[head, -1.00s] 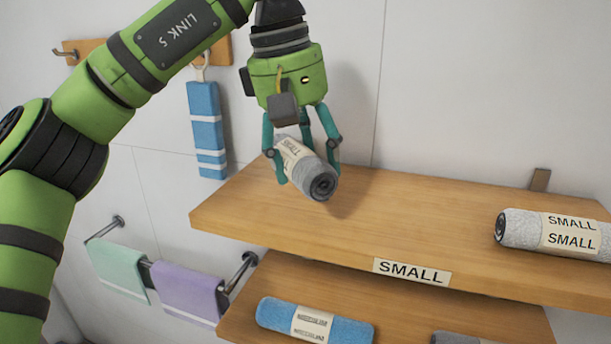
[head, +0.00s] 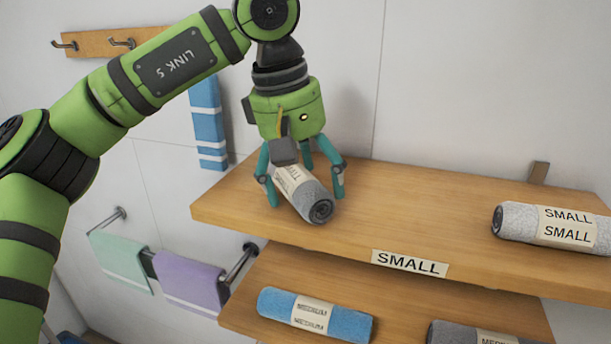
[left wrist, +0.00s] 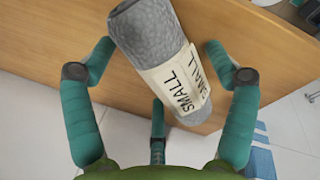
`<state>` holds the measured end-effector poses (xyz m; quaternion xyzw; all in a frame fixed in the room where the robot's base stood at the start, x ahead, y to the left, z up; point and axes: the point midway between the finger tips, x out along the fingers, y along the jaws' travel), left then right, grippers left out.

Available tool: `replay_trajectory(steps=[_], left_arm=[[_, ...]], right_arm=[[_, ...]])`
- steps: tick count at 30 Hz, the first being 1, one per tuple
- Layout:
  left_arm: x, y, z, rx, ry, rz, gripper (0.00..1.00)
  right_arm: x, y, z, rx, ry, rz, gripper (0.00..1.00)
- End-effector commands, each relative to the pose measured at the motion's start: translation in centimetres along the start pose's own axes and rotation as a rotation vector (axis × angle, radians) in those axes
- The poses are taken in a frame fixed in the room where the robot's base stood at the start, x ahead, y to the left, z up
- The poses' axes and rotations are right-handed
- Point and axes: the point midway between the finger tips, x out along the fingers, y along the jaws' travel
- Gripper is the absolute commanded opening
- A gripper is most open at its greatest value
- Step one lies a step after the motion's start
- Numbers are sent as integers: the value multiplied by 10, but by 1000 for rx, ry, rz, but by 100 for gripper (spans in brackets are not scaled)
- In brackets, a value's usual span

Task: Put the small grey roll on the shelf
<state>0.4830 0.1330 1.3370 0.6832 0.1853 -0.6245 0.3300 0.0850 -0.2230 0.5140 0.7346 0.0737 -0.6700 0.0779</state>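The small grey roll (head: 317,205), with a cream label band, lies on the top wooden shelf (head: 410,215) near its left end. In the left wrist view the roll (left wrist: 148,38) shows "SMALL" on its band. My left gripper (head: 305,195) is over the roll, pointing down, with its teal fingers spread on either side of it. In the left wrist view a gap shows between the right finger and the roll; the left finger is very close to it. The gripper is open. My right gripper is not in view.
Another grey SMALL roll (head: 517,222) lies at the right of the top shelf, whose front edge bears a SMALL label (head: 410,263). The shelf between the rolls is clear. A blue MEDIUM roll (head: 345,321) and a darker grey roll (head: 450,333) lie below. Towels hang at left.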

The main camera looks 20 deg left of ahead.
Motion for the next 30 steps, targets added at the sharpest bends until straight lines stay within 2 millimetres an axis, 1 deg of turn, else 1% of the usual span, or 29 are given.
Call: replay_trajectory(steps=[6,9,11,14,19,21,24,27,30], left_arm=[[-1,0,0,0,0,0,86],[-7,2,0,-1,1,1,86],[-12,2,0,-2,1,3,86],[-29,2,0,-2,2,4,86],[-67,2,1,-1,0,3,86],[-85,2,0,-2,1,2,86],[-104,2,0,-1,2,2,86],[-116,2,0,-1,2,0,86],[-122,1,0,0,1,-1,86]], right_arm=[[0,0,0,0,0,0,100],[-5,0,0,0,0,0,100],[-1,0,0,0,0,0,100],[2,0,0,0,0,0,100],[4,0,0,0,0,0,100],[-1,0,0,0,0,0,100],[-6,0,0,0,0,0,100],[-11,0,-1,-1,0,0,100],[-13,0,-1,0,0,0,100]])
